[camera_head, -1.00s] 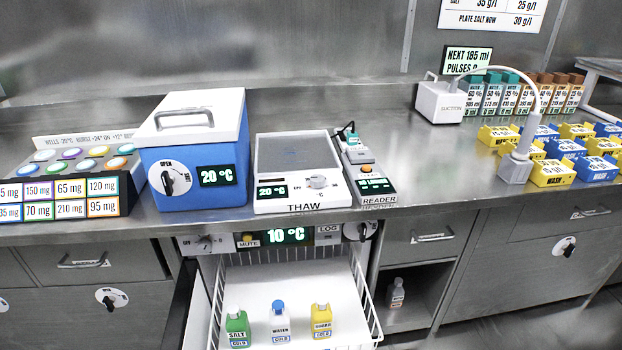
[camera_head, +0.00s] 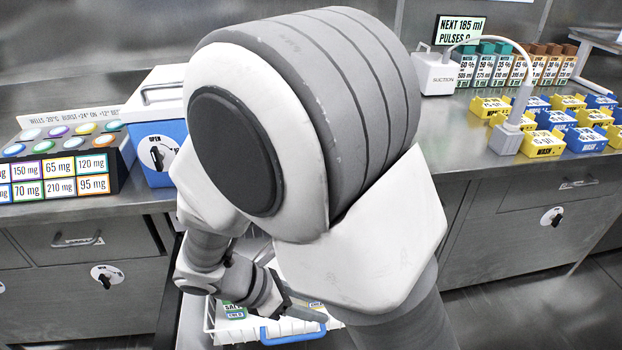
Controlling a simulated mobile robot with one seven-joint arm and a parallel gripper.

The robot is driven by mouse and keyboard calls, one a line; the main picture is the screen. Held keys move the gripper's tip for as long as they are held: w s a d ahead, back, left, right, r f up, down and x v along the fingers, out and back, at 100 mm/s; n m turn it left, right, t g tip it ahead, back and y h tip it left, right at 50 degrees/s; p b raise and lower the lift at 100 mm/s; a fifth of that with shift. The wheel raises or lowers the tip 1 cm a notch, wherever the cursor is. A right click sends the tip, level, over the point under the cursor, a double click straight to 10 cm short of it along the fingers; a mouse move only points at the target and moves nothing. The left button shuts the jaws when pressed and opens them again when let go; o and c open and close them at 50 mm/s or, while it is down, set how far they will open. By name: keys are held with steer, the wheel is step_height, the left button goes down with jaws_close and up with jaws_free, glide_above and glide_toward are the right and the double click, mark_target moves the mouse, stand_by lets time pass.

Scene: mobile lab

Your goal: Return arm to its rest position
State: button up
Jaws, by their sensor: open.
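My arm fills the middle of the view, bent, with its large grey and white joint close to the camera. My gripper (camera_head: 300,309) is small and low, over the pulled-out white wire basket (camera_head: 212,322) of the cold drawer. It is open, and I see nothing held in it, though the arm partly covers it. The green salt bottle (camera_head: 233,311) shows only in part beside the gripper. The water and sugar bottles are hidden.
The blue cold box (camera_head: 157,150) is half hidden behind my arm. The dose rack (camera_head: 68,160) stands left. The suction unit (camera_head: 436,73), reagent bottles (camera_head: 515,65) and yellow and blue wash blocks (camera_head: 543,146) stand right. A blue handle (camera_head: 293,332) is at the basket's front.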

steer(key=s+d+r+m+t+y, duration=0.2)
steer(key=d+r+m+y, duration=0.2)
steer(key=d+r+m, duration=0.5)
steer(key=s+d+r+m+t+y, duration=0.25)
steer(key=d+r+m+y, duration=0.2)
steer(key=r+m, duration=0.85)
step_height(320, 180, up, 17)
steer(key=m+p, duration=0.1)
steer(key=p, duration=1.7)
steer(key=shift+s+d+m+g+p, duration=0.2)
steer(key=shift+d+m+g+p, duration=0.1)
steer(key=shift+d+g+p, duration=0.15)
steer(key=shift+a+f, duration=0.1)
steer(key=shift+f, duration=0.05)
